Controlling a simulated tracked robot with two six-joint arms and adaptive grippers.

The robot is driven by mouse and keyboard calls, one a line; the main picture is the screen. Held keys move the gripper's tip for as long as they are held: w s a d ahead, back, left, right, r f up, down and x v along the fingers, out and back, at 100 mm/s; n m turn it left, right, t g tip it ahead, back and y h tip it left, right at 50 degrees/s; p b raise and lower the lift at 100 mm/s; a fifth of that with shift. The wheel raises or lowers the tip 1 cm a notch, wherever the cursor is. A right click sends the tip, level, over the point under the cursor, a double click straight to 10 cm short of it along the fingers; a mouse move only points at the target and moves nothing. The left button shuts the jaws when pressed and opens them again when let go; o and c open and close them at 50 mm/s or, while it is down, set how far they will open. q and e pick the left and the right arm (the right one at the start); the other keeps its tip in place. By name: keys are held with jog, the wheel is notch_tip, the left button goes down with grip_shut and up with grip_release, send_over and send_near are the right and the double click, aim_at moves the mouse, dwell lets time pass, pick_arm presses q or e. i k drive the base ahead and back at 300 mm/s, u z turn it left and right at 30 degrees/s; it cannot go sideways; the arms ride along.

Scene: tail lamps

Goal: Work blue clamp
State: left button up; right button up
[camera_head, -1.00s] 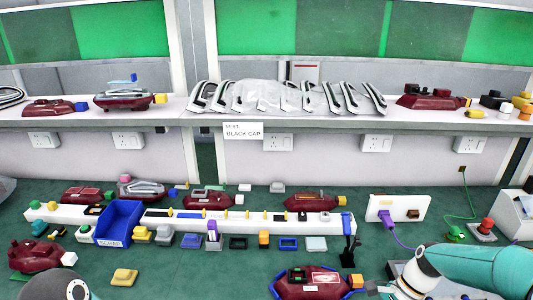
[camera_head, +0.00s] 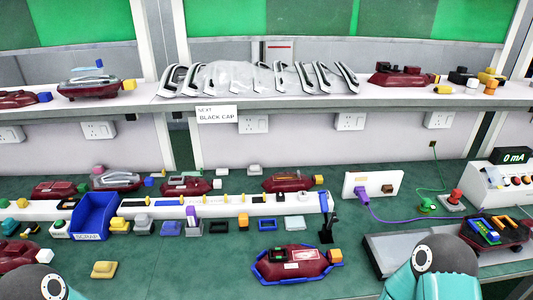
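A dark red tail lamp (camera_head: 303,270) sits in a blue holder (camera_head: 262,276) on the green bench, front centre right. A yellow-orange cap (camera_head: 335,256) is at its right end. A black lever-like part with a blue top (camera_head: 325,202) stands upright at the right end of the white rail. I cannot tell which blue part is the clamp. Only rounded arm joints of mine show at the bottom left and bottom right. Neither gripper shows.
A blue scrap bin (camera_head: 92,217) stands at the left of the white rail (camera_head: 150,211). A grey plate (camera_head: 385,257) lies right of the lamp. Another lamp (camera_head: 490,232) and a meter reading 0 mA (camera_head: 513,156) are at the right. Bench around the yellow block (camera_head: 104,270) is clear.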

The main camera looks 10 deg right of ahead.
aim_at(322, 198)
jog(key=u, duration=0.65)
jog(key=k, duration=1.55)
jog(key=z, duration=0.35)
jog(key=i, duration=1.05)
jog(key=u, duration=0.1)
